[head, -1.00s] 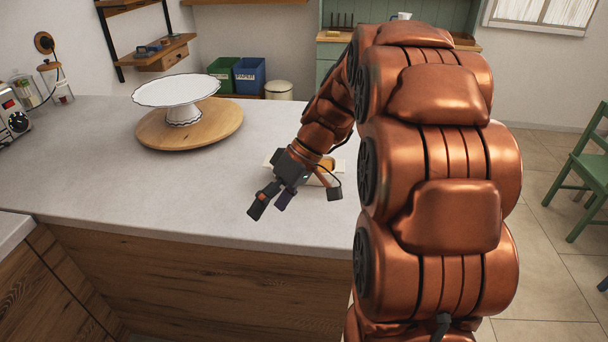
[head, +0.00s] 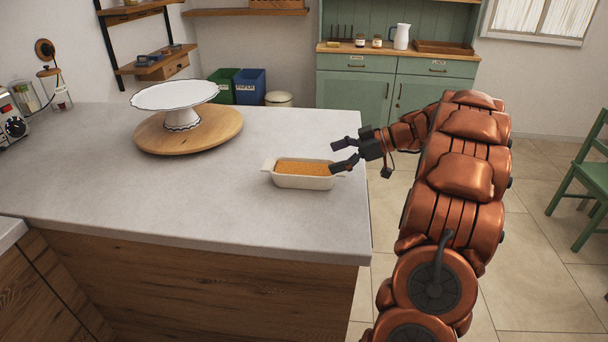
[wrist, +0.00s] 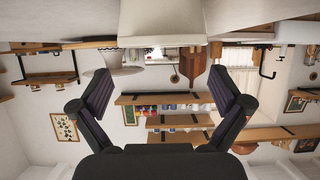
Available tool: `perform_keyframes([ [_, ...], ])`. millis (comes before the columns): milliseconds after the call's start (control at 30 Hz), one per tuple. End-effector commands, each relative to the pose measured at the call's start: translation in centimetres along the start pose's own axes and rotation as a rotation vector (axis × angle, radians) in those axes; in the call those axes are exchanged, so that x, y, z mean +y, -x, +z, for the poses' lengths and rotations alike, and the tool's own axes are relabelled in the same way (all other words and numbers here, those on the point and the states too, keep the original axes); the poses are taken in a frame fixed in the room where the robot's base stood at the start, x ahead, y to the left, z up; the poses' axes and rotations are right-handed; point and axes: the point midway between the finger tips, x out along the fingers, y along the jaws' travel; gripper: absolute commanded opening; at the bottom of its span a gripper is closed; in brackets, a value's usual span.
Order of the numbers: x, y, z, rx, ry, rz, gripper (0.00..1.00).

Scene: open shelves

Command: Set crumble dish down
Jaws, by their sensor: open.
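The crumble dish (head: 303,182) is a cream loaf-shaped dish with small end handles and an orange-brown crumble filling. It sits upright on the grey countertop (head: 210,205), near the right edge. My gripper (head: 338,157) is open and empty at the dish's right end. Its lower finger appears close to the right handle in the head view; I cannot tell whether they touch. The wrist view is upside down. There, the fingers of my gripper (wrist: 163,92) are spread with nothing between them, and the pale dish (wrist: 163,25) shows at the top.
A white cake stand (head: 175,97) stands on a round wooden board (head: 215,130) at the back left of the counter. A toaster (head: 12,122) and jars are at the far left. The counter's front and middle are clear. A green cabinet (head: 425,95) and green chair (head: 585,175) stand beyond.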

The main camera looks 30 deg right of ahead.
Motion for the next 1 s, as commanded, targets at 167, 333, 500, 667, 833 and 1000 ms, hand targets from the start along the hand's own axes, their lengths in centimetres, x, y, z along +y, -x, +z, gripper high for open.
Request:
perform_keyframes([
  [167,-0.1,-1.6,0.0,-0.004,-0.004,-0.001,1.00],
  [333,-0.2,-2.7,-0.1,-0.003,-0.007,-0.003,1.00],
  [500,-0.4,-4.5,-0.1,-0.004,-0.005,-0.004,1.00],
  [667,-0.3,-6.2,0.0,-0.004,-0.004,-0.004,1.00],
  [833,-0.3,-6.8,0.1,-0.004,-0.003,-0.001,1.00],
  [1000,-0.3,-6.8,0.1,-0.003,-0.003,-0.001,1.00],
])
